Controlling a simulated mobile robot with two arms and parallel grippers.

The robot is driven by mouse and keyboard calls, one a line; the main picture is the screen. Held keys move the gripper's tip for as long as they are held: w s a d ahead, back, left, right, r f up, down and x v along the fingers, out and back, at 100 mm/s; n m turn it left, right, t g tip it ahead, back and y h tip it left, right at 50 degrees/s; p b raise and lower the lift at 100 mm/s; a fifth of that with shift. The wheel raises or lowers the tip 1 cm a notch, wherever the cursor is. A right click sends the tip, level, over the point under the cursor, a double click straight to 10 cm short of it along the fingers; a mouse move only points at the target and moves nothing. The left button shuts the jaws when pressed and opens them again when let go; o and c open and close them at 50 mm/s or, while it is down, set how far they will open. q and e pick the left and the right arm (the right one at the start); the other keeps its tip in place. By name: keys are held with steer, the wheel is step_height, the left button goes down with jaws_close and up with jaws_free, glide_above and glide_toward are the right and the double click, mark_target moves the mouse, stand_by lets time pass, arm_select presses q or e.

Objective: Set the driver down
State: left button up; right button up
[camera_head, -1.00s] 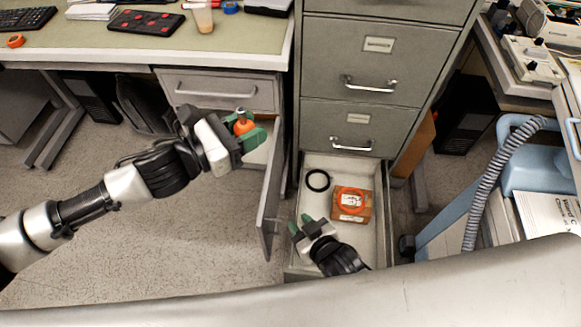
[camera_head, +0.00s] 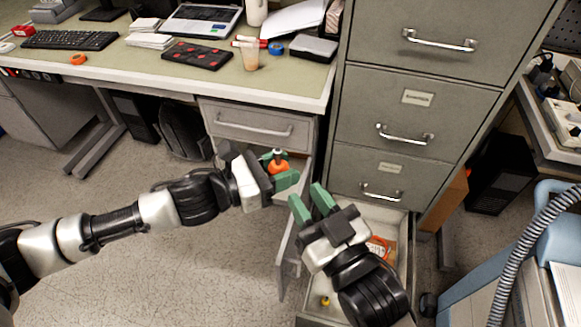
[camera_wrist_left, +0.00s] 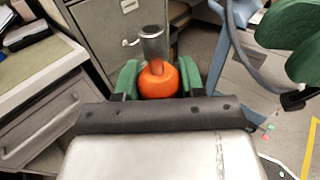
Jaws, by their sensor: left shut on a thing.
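The driver (camera_head: 279,168) has an orange body and a grey metal shaft pointing up. My left gripper (camera_head: 281,176) is shut on its orange body, in the air in front of the desk drawer. In the left wrist view the driver (camera_wrist_left: 158,80) sits between the two green fingers, its metal part upward. My right gripper (camera_head: 311,202) is close by, to the right and a little lower. Its green fingers are apart with nothing between them; they also show at the upper right of the left wrist view (camera_wrist_left: 292,38).
An open bottom drawer (camera_head: 310,318) of the filing cabinet (camera_head: 440,85) lies under my right arm, which hides much of it. A box with an orange ring (camera_head: 378,247) and a small yellow item (camera_head: 325,300) show inside. The desk (camera_head: 215,76) holds a keyboard, a cup and papers.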

mark_target(278, 154)
steer(key=x, duration=0.9)
jaws_close()
arm_select(q)
steer(key=o, duration=1)
